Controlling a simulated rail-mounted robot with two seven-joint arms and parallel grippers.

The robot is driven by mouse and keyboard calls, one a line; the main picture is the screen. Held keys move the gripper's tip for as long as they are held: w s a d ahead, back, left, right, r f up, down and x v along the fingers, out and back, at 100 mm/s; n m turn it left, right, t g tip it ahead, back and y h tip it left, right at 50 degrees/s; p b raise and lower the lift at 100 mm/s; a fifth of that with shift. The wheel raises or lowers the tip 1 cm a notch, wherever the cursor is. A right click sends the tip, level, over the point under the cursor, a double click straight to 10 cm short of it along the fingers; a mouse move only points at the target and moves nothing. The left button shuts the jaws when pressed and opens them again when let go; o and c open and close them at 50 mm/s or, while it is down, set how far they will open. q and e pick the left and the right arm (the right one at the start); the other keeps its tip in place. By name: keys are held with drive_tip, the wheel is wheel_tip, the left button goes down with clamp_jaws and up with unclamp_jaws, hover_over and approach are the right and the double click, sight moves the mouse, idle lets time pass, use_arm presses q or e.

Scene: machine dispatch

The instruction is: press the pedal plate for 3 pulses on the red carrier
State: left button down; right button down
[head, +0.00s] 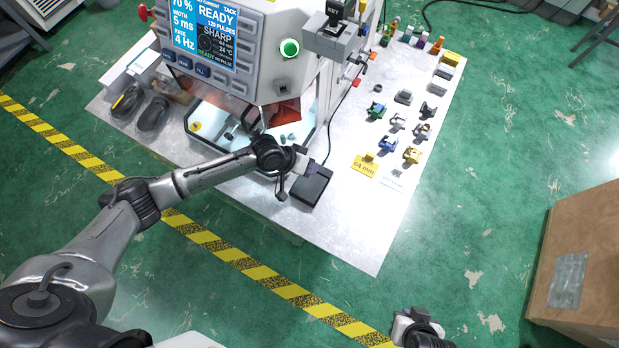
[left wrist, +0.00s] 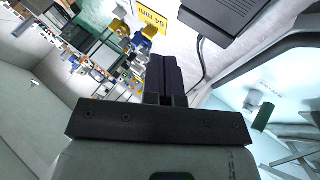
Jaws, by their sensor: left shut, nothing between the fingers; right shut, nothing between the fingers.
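The black pedal plate (head: 311,186) lies on the white table in front of the machine (head: 262,70). It also shows at the top of the left wrist view (left wrist: 228,14). My left gripper (head: 303,164) is shut and empty, at the pedal's far left end; I cannot tell whether it touches. In the left wrist view its closed dark fingers (left wrist: 166,76) appear below and left of the pedal. My right gripper (head: 412,316) is shut and empty, low over the floor, away from the table. I cannot make out a red carrier; the chamber is partly hidden.
The machine's display (head: 205,32) reads READY, 5 ms, 4 Hz. A green button (head: 289,48) and key box (head: 335,38) are beside it.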

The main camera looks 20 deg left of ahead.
use_arm(q)
drive_tip(key=b, duration=0.5)
hover_over(318, 182)
drive_tip(key=s+a, duration=0.1)
drive_tip(key=a, duration=0.2)
drive_tip(key=f, duration=0.6)
drive_tip(key=shift+s+d+f, duration=0.15)
drive_tip(key=shift+s+d, duration=0.05)
drive_tip(key=shift+f, duration=0.5)
drive_tip(key=shift+s+f, duration=0.1)
drive_tip(key=shift+f, duration=0.3)
idle(0.6)
drive_tip(key=shift+f+b, duration=0.2)
drive_tip(key=shift+b, duration=0.1)
